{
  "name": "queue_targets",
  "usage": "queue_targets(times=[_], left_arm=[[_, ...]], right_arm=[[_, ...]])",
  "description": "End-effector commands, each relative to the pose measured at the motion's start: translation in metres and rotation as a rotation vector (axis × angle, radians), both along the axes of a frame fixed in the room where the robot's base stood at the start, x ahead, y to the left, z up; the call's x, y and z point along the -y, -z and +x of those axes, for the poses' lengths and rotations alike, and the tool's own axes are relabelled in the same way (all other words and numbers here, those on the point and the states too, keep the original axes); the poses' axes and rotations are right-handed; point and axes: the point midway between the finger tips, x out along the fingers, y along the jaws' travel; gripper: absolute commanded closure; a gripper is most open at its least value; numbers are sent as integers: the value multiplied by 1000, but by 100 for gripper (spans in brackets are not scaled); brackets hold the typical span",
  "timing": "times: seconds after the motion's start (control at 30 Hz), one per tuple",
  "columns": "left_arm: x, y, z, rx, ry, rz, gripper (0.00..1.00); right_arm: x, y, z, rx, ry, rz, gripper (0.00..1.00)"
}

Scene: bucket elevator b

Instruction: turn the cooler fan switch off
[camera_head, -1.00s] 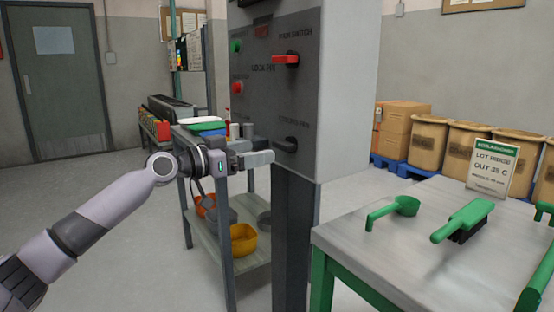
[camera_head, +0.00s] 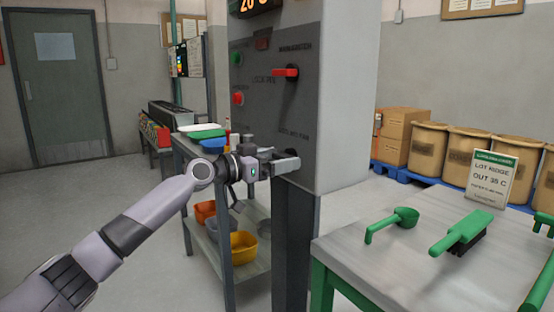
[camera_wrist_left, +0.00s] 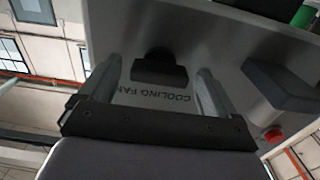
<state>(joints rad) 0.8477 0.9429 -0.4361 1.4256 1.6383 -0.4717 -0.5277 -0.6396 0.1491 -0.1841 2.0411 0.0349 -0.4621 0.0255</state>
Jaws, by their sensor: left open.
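The cooler fan switch is a black rotary knob (camera_wrist_left: 160,68) on the grey control panel (camera_head: 262,110). Its label, COOLING FAN, shows upside down in the left wrist view. My left gripper (camera_wrist_left: 157,80) is open, with one finger on each side of the knob in that view. I cannot tell whether the fingers touch it. In the head view the gripper (camera_head: 289,162) is at the panel's lower right and mostly hides the knob. My right gripper is in neither view.
Above on the panel are a red switch handle (camera_head: 286,72), a green button (camera_head: 237,58) and a red button (camera_head: 238,97). A steel table (camera_head: 400,258) with green tools stands at the right. A shelf cart (camera_head: 228,258) with bins stands below my left arm.

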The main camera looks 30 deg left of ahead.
Motion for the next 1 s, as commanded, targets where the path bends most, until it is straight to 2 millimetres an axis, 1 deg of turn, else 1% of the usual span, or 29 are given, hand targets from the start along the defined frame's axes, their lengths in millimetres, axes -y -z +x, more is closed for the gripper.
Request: queue_targets(times=[0.07,0.1,0.17,0.2,0.23,0.47,0.67,0.87,1.0], left_arm=[[0,0,0,0,0,0,8],[0,0,0,0,0,0,22],[0,0,0,0,0,0,41],[0,0,0,0,0,0,54],[0,0,0,0,0,0,64],[0,0,0,-3,0,-8,65],[0,-1,0,-26,1,-65,64],[1,-2,0,-78,1,-189,64],[1,-2,0,-127,1,-307,64]], right_arm=[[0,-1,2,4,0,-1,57],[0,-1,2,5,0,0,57],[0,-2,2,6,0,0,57],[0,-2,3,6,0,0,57],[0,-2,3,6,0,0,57],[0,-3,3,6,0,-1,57],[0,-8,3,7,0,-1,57],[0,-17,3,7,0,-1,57],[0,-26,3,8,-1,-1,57]])
